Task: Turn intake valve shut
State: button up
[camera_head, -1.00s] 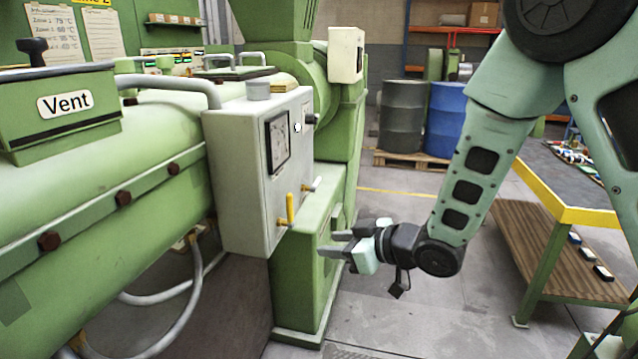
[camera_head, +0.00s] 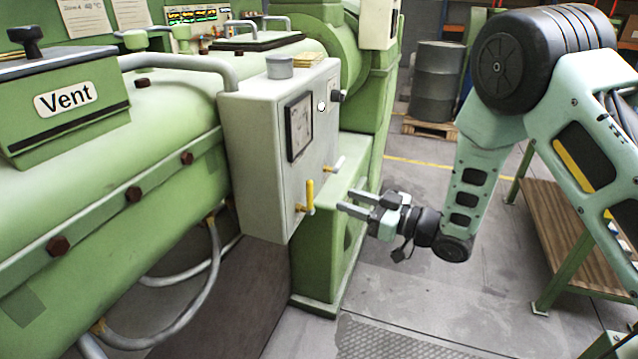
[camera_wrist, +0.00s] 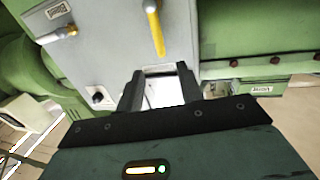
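A grey control box (camera_head: 255,165) on the green machine carries two small valves. The nearer valve has an upright yellow handle (camera_head: 309,194); it also shows in the wrist view (camera_wrist: 156,32). The farther valve (camera_head: 334,165) has a pale handle that points up and to the side; it shows at upper left in the wrist view (camera_wrist: 60,35). I cannot read which one is the intake valve. My gripper (camera_head: 347,200) is open and empty, to the right of the yellow handle and apart from it. In the wrist view its fingers (camera_wrist: 160,70) point toward the box below the yellow handle.
A dial gauge (camera_head: 299,126) and a dark knob (camera_head: 338,96) are on the box front. A green machine base (camera_head: 318,268) stands below and behind. A workbench (camera_head: 560,225) is at right, a drum (camera_head: 436,85) at the back. The floor below my gripper is clear.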

aim_at(310, 196)
jog(key=p+x, duration=0.2)
jog(key=x, duration=0.7)
grip_shut()
